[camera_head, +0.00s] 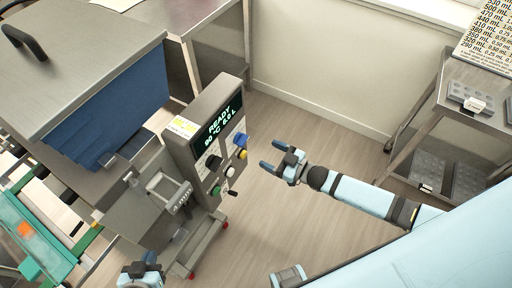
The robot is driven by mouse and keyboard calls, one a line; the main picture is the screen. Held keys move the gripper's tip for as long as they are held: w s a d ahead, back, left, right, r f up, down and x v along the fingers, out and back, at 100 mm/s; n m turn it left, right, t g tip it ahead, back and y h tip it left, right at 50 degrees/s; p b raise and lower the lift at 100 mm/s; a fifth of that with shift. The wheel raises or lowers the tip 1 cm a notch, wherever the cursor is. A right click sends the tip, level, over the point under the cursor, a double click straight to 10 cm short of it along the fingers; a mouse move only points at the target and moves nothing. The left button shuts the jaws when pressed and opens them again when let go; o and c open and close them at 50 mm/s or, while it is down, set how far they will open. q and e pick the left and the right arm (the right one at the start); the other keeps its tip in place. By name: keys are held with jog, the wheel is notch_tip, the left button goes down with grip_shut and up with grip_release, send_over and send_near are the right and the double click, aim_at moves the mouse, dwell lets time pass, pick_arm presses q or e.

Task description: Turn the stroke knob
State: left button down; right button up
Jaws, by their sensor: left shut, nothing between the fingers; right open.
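The control panel (208,140) stands in the middle of the head view, with a lit display (217,129) reading READY. Below the display are a black knob (213,161), a blue knob (240,139), a yellow knob (241,154), a green button (215,191) and a small black-tipped lever (232,193). Labels are too small to read, so I cannot tell which one is the stroke knob. My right gripper (273,154) is open and empty, to the right of the panel and apart from it. My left gripper (142,266) is shut and empty at the bottom, below the machine.
The depositor's steel hopper with a blue side (112,115) fills the upper left. A conveyor with a teal edge (35,240) lies at lower left. A steel cart (478,85) with trays stands at right.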

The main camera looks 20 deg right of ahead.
jog(key=shift+v, duration=1.95)
